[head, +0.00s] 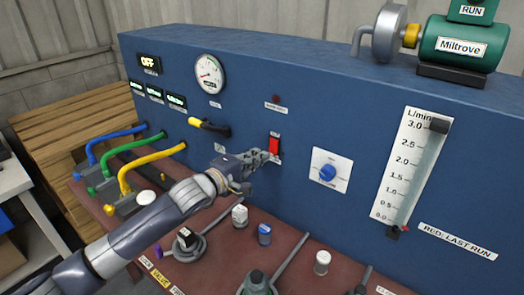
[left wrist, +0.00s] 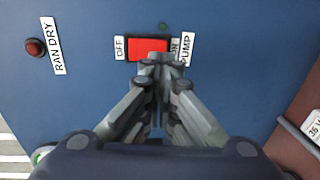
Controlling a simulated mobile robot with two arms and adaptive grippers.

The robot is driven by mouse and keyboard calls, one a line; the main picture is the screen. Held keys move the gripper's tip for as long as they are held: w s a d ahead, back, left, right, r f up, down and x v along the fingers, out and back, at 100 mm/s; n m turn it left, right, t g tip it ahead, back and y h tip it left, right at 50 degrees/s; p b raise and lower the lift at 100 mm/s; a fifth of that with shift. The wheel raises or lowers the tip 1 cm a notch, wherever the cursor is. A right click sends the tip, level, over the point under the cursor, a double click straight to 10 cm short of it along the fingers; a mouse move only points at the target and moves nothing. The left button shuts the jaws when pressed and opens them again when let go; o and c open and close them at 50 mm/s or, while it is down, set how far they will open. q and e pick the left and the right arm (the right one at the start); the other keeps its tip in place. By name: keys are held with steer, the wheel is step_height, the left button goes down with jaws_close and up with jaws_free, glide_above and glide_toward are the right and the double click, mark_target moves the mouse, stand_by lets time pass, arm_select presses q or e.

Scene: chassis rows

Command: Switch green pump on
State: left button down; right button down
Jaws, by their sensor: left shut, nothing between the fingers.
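The green pump (head: 460,42), marked Miltrove, stands on top of the blue cabinet with a RUN sign above it. A red rocker switch (head: 274,144) is on the cabinet front; it also shows in the left wrist view (left wrist: 147,49), between OFF and ON labels and beside a PUMP label. My left gripper (head: 262,157) is shut and empty, its fingertips at the switch's ON end. In the left wrist view the fingertips (left wrist: 160,60) overlap the switch's edge; I cannot tell whether they touch it. The right gripper is not in view.
A blue dial (head: 327,172) is right of the switch, and a yellow-handled lever (head: 210,127) is to its left. The RAN DRY lamp (left wrist: 35,47) looks dark red. Several valves and small blocks stand on the red-brown bench (head: 205,262) below. A display (head: 149,63) reads OFF.

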mark_target(269, 150)
arm_select(q)
steer(key=x, duration=0.2)
steer(key=shift+w+d, duration=0.2)
steer(key=shift+w, duration=0.05)
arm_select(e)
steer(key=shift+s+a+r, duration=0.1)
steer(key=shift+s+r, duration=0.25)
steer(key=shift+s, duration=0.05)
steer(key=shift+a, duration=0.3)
arm_select(q)
steer(key=shift+f, duration=0.15)
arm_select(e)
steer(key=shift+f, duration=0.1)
arm_select(q)
steer(key=shift+w+d+t+b, duration=0.15)
steer(key=shift+t+b, duration=0.15)
steer(key=shift+b, duration=0.2)
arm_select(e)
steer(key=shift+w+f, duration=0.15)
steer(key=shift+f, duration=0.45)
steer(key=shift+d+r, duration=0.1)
